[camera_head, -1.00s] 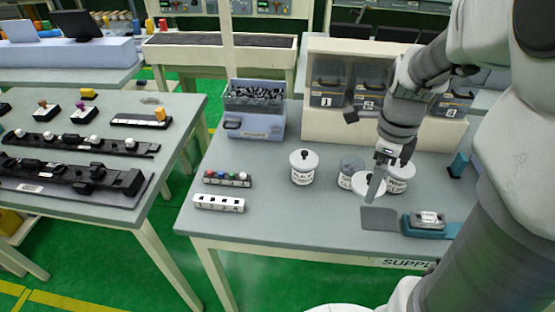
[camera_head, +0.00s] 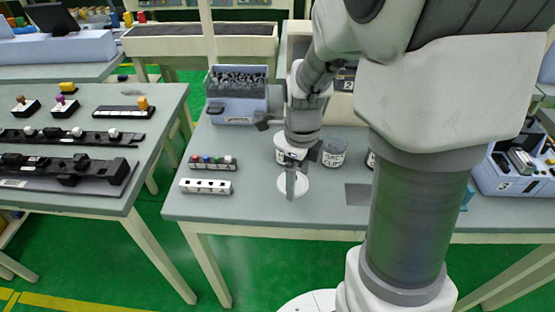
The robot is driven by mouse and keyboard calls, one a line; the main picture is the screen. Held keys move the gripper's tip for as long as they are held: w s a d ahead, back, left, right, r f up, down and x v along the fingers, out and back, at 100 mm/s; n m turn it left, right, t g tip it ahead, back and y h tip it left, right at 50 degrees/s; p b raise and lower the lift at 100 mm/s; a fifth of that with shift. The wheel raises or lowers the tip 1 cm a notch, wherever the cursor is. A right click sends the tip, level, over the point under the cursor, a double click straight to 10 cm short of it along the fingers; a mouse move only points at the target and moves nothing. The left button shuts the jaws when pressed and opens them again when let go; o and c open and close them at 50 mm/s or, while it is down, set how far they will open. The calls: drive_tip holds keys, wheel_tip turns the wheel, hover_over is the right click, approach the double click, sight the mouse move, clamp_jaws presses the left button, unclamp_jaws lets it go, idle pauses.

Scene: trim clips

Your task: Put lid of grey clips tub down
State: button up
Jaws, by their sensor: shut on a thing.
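My gripper (camera_head: 290,192) points down and is shut on a round white lid (camera_head: 303,187), likely by its knob, which my fingers hide. The lid is low over the grey table (camera_head: 244,207), near its front edge; I cannot tell whether it touches the table. The grey clips tub (camera_head: 333,157), a clear round tub with a pale label and no lid on top, stands behind and to the right of the lid. My wrist partly covers a white tub (camera_head: 281,156) directly behind the lid.
A grey pad (camera_head: 357,195) lies to the right, partly behind my arm. Bare table lies between the strips and lid.

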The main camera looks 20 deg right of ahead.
drive_tip(key=shift+w+a+f, duration=0.35)
drive_tip(key=shift+a+f, duration=0.2)
drive_tip(key=shift+a, duration=0.2)
drive_tip(key=shift+f+b, duration=0.55)
drive_tip(key=shift+f, duration=1.45)
drive_tip(key=shift+f, duration=0.1)
drive_tip(key=o, duration=1)
drive_tip(key=shift+c, duration=0.2)
wheel_tip(320, 180, up, 12)
drive_tip(key=shift+f+p, duration=0.2)
drive_tip(key=shift+p, duration=1.05)
drive_tip(key=shift+s+r+n, duration=0.1)
drive_tip(key=shift+r+n, duration=0.2)
drive_tip(key=shift+r, duration=0.3)
drive_tip(key=s+a+r+n+t, duration=0.1)
drive_tip(key=s+r+n+t, duration=0.4)
drive_tip(key=n, duration=2)
drive_tip(key=s+r, duration=0.5)
drive_tip(key=s, duration=0.3)
drive_tip(key=shift+r+n+t, duration=0.3)
drive_tip(key=shift+r, duration=0.05)
